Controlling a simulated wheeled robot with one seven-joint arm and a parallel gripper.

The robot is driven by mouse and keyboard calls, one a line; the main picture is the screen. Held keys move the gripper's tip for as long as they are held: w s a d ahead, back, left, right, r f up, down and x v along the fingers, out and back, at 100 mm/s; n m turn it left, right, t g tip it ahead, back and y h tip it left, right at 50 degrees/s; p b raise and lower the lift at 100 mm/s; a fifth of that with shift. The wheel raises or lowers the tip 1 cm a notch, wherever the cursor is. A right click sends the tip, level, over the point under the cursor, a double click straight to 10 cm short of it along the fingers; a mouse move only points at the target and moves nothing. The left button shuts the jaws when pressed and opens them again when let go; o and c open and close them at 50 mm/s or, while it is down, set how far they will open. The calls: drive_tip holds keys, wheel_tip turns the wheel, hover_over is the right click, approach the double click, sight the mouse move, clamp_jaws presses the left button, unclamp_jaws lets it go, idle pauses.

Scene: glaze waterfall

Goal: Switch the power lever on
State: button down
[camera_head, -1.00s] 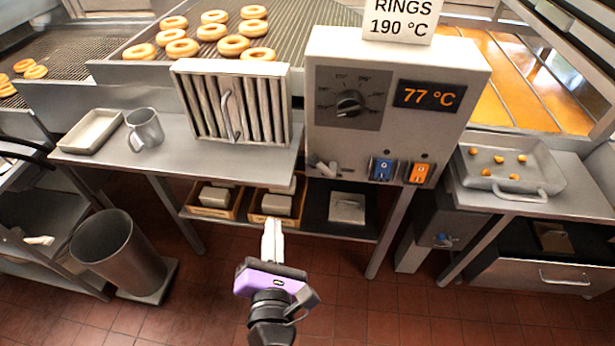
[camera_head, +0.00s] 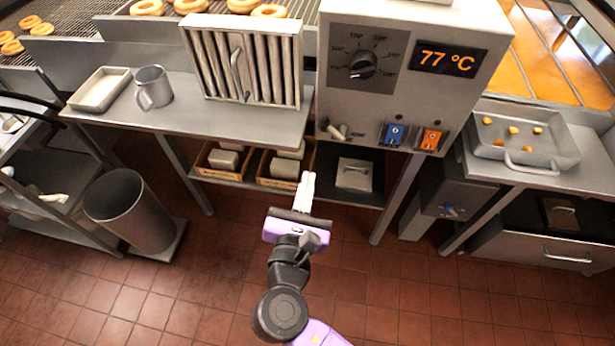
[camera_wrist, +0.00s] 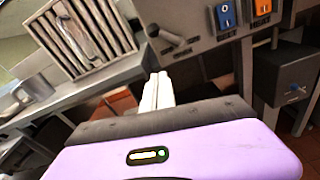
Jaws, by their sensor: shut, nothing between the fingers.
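The control box (camera_head: 403,55) carries a small grey lever (camera_head: 338,131) at its lower left. The lever's rounded end points up and left. It also shows in the wrist view (camera_wrist: 165,36), above my fingers. A blue switch (camera_head: 394,134) and an orange switch (camera_head: 431,139) sit to its right on the same panel. My gripper (camera_head: 308,179) is shut and empty, in front of and below the box in the head view. Its pale fingers (camera_wrist: 158,82) point toward the panel and are apart from the lever.
A ribbed metal filter panel (camera_head: 243,60) stands on the steel table left of the box. A mug (camera_head: 153,88) and a shallow tray (camera_head: 100,89) are further left. A grey bin (camera_head: 128,208) stands on the floor. A tray with nuggets (camera_head: 520,139) is at right.

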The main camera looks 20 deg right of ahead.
drive_tip(key=w+d+r+p, duration=0.2)
drive_tip(key=w+d+r, duration=0.1)
drive_tip(key=w, duration=0.4)
drive_tip(key=shift+d, duration=0.85)
